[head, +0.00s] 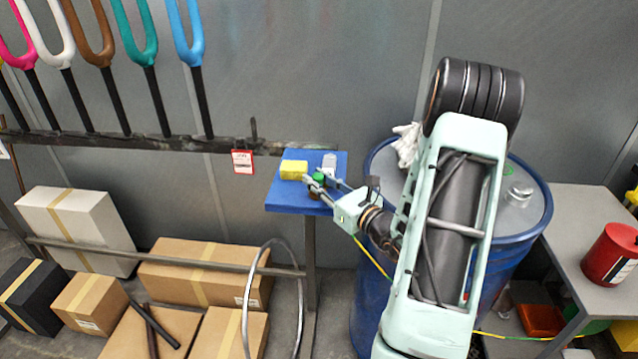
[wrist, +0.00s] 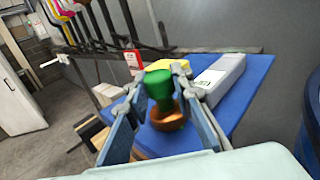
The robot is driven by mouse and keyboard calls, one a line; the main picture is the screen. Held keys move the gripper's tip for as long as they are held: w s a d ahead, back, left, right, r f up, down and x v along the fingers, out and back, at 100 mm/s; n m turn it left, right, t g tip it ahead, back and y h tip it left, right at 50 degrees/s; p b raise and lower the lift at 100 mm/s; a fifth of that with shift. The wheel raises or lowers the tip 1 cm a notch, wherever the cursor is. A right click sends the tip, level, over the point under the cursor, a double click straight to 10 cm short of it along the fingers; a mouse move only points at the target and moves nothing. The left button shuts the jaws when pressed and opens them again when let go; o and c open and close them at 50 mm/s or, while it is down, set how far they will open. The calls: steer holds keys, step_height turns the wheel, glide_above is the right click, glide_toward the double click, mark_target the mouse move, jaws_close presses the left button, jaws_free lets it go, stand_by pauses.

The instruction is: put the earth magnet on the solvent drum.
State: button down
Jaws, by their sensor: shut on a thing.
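The earth magnet, which I take to be the green-knobbed piece with a copper-brown base (wrist: 160,88), is between my gripper's fingers (wrist: 164,98). It shows small in the head view (head: 319,178), partly covered by the fingers. My gripper (head: 322,186) is shut on it at the blue shelf (head: 290,206). I cannot tell whether its base touches the shelf. The solvent drum (head: 372,305) is the large blue drum at right, with a grey top (head: 524,212). My arm hides much of its middle.
A yellow sponge-like block (head: 293,169) and a grey-white box (head: 329,162) lie close by on the shelf. A white cloth (head: 407,144) and a small clear item (head: 518,195) are on the drum top. A grey table (head: 580,215) with a red can (head: 612,255) stands right.

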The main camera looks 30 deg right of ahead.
steer(key=shift+a+r, duration=0.1)
steer(key=shift+f, duration=0.2)
steer(key=c, duration=1.7)
jaws_free()
steer(key=shift+r, duration=0.15)
